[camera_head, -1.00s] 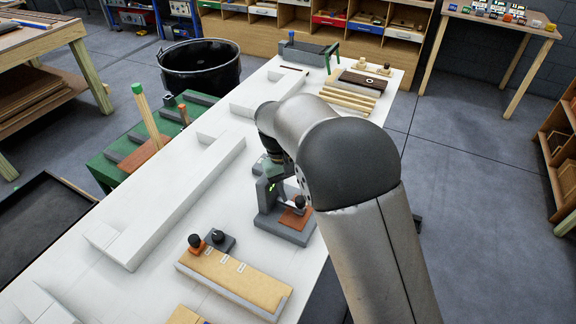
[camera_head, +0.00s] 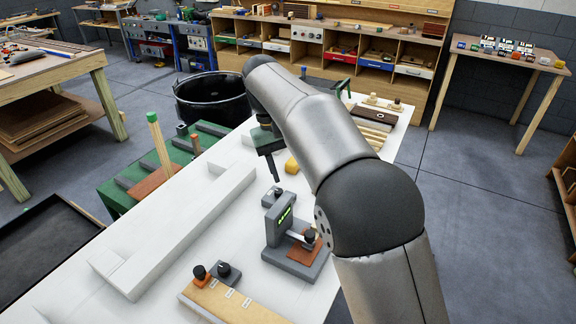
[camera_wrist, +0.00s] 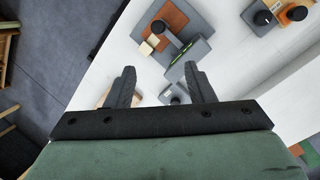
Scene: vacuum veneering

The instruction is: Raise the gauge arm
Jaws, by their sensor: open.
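The gauge (camera_head: 283,218) is a grey stand with a green-lit display on a flat base, on the white table. Its short gauge arm (camera_head: 300,238) reaches over an orange-brown plate (camera_head: 304,251) and carries a black knob (camera_head: 310,235). The wrist view shows the gauge base (camera_wrist: 200,48), the knob (camera_wrist: 158,27) and the plate (camera_wrist: 178,12) beyond my fingertips. Whether the gauge arm touches the plate cannot be told. My gripper (camera_head: 275,168) is open and empty, above the table behind the gauge; its two dark fingers (camera_wrist: 160,78) are apart, clear of the gauge.
Two knobbed blocks (camera_head: 212,273) stand left of the gauge, near a tan board (camera_head: 235,305). A long white raised block (camera_head: 180,225) lies along the table. A yellow piece (camera_head: 291,165) sits behind the gauge. A green bench (camera_head: 120,185) and black tub (camera_head: 212,98) stand to the left.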

